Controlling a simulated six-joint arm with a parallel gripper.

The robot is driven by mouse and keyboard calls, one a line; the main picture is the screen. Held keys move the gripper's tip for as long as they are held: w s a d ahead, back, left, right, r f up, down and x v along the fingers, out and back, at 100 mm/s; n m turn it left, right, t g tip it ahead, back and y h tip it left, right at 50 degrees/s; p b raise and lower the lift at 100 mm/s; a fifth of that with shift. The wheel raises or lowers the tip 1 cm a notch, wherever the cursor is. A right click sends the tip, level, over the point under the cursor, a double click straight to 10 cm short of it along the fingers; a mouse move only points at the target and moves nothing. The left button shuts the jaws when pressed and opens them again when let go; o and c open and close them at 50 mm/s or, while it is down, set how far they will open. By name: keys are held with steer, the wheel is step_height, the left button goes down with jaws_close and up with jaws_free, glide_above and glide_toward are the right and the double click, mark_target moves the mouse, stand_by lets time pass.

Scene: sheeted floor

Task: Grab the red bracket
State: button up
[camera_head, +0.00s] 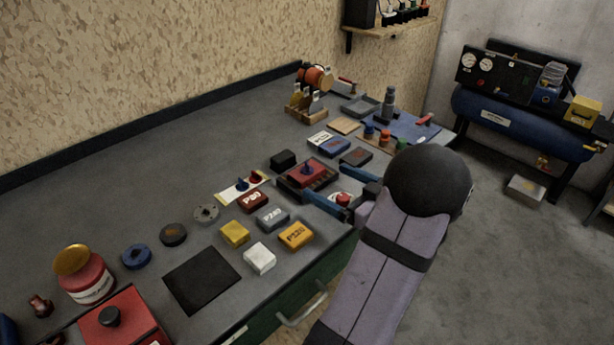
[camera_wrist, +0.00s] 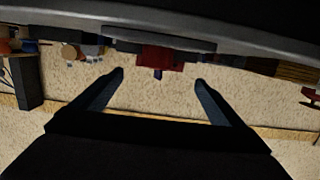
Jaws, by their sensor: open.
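I cannot tell whether the fingers touch the tray.
A red-and-white piece (camera_head: 341,199) lies close to the near finger. A black block (camera_head: 283,159), a P80 block (camera_head: 253,201) and a P240 block (camera_head: 272,218) stand near the tray. A black mat (camera_head: 202,280) lies nearer. The bench's back left is clear.

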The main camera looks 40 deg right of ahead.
mark_target(312, 173)
steer(key=shift+a, duration=0.15)
steer(key=shift+w, duration=0.65)
steer(key=shift+w+d+f+p, duration=0.1)
steer(key=shift+w+f+p, duration=0.1)
steer(key=shift+w, duration=0.8)
steer(key=shift+w+d+f+p, duration=0.1)
steer(key=shift+w+f+p, duration=0.1)
steer(key=shift+w, duration=0.75)
steer(key=shift+w+d+f+p, duration=0.1)
steer(key=shift+w+f, duration=0.1)
steer(key=shift+w, duration=0.8)
steer(key=c, duration=1.3)
